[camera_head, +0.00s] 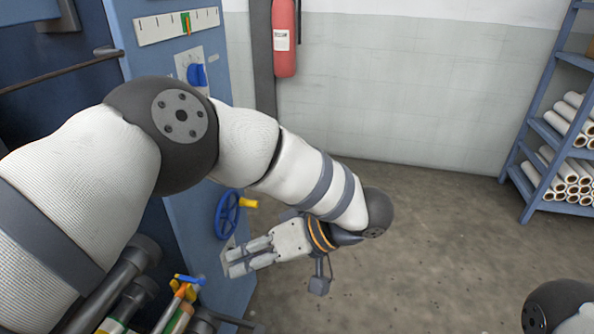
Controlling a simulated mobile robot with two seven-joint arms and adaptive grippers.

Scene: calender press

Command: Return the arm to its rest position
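My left arm comes in from the left and bends down at the middle of the view. My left gripper (230,262) points left, close to the blue handwheel (227,214) with its yellow handle on the blue press panel (185,150). Its two fingers are apart with a gap between them, and nothing shows in the gap. It appears in front of and below the handwheel; I see no grip on it. A part of my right arm shows at the bottom right corner; its gripper is out of view.
The panel carries a white scale (178,26) with a coloured pointer and a blue knob (196,74). Coloured valves (184,288) and dark rollers are at the lower left. A fire extinguisher (285,38) hangs on the wall. A blue rack (541,130) holds white rolls. The middle floor is clear.

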